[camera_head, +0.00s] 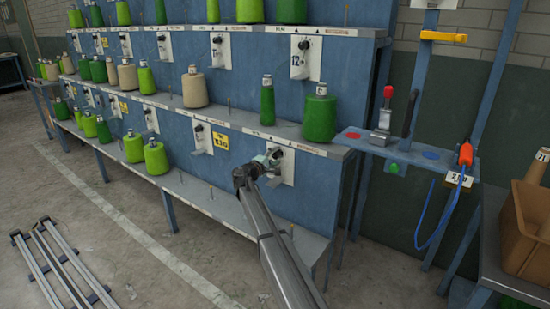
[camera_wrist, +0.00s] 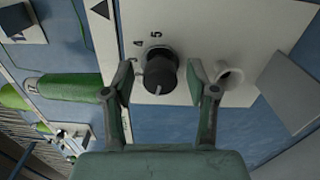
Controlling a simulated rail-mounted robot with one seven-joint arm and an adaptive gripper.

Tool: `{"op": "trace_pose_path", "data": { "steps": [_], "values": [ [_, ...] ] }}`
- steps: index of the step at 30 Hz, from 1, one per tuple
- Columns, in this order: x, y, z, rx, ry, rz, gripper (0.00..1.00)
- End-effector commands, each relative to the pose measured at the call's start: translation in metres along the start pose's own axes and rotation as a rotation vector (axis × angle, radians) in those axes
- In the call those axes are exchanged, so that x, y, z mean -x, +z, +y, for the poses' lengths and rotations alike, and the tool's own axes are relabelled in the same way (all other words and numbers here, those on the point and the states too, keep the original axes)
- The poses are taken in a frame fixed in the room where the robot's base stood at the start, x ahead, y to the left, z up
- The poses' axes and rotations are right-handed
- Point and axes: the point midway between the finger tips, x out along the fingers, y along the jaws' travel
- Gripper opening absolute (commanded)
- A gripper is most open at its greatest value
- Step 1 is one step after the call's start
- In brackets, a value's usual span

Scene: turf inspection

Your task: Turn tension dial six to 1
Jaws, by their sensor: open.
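In the wrist view a black round dial (camera_wrist: 160,76) sits on a white plate (camera_wrist: 185,18). A pale pointer line shows on its face, toward the lower edge of the picture. The digits 4 and 5 show on the plate above it; other digits are hidden or unclear. My gripper (camera_wrist: 162,84) is open, one finger on each side of the dial, with visible gaps. In the head view my gripper (camera_head: 258,166) is at the rightmost white plate (camera_head: 289,168) of the lower row, largely covering its dial. I cannot read the number identifying this dial.
A white ring guide (camera_wrist: 230,76) sits close to the right finger, with a grey bracket (camera_wrist: 290,92) beyond. A green yarn cone (camera_wrist: 70,87) lies left in the wrist view. In the head view, green cones (camera_head: 319,116) stand on the shelf above my gripper.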

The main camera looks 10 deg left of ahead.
Motion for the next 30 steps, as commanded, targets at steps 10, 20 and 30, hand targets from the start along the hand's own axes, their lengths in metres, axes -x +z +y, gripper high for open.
{"op": "trace_pose_path", "data": {
  "steps": [10, 20, 30],
  "values": [
    [0.046, 0.002, 0.0, 0.0, 0.0, 0.002, 0.58],
    [0.103, 0.001, 0.0, 0.0, 0.0, 0.001, 0.58],
    [0.119, 0.0, 0.0, 0.0, 0.0, 0.0, 0.58]
  ]
}}
